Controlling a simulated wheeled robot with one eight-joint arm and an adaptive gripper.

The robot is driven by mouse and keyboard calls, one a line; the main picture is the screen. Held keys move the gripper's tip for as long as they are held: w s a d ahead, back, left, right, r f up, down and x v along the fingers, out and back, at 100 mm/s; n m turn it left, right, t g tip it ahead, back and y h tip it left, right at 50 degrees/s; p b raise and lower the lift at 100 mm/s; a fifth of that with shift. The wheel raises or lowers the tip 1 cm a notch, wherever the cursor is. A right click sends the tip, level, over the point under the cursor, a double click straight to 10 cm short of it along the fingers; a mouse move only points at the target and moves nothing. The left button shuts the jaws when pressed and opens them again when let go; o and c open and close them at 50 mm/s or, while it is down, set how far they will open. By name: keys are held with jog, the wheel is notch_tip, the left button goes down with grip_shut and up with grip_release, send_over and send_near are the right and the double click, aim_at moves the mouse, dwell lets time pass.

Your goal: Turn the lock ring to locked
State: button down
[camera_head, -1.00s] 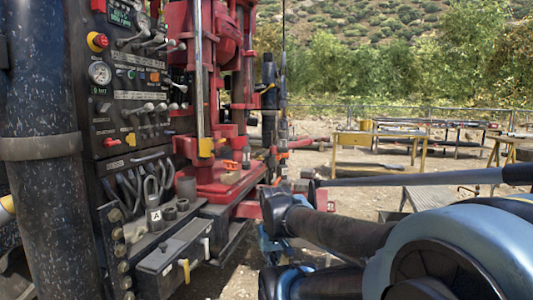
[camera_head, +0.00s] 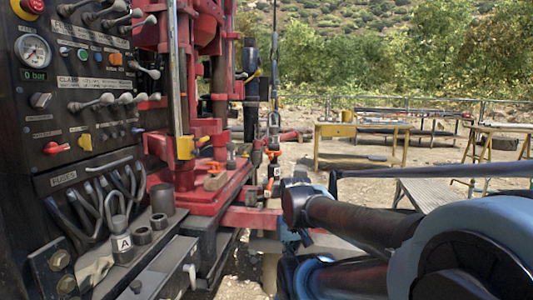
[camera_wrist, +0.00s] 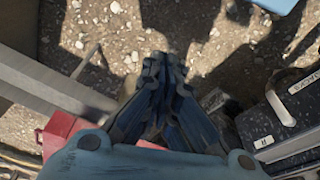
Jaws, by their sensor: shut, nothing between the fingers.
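I cannot pick out the lock ring with certainty in either view. In the head view, a thin upright rod with orange parts (camera_head: 272,156) stands beside the red rig (camera_head: 205,150), but it is too small to tell whether a ring is on it. My gripper (camera_wrist: 156,62) shows in the wrist view with its dark ribbed fingers together, empty, above gravel ground. In the head view my blue and black arm fills the lower right, and the gripper's fingers cannot be made out there.
A black control panel (camera_head: 85,130) with a gauge (camera_head: 33,50) and levers stands close at left. A yellow-framed bench (camera_head: 362,131) stands farther back. The wrist view shows a grey beam (camera_wrist: 45,88) and a black box (camera_wrist: 285,118).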

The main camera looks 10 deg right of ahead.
jog(key=w+r+m+h, duration=0.2)
jog(key=w+r, duration=2.1)
jog(key=w, duration=0.1)
jog(key=w+a+r+h, duration=0.1)
jog(key=w+a+r, duration=0.1)
jog(key=w, duration=0.8)
jog(key=w+a+r+m+h, duration=0.1)
jog(key=w+r, duration=0.3)
jog(key=w, duration=0.7)
jog(key=w+a+r+h, duration=0.1)
jog(key=w+a+r, duration=0.2)
jog(key=w, duration=0.7)
jog(key=shift+w+a+m+t, duration=0.2)
jog(key=shift+a+m+t, duration=0.1)
jog(key=shift+a+m, duration=0.15)
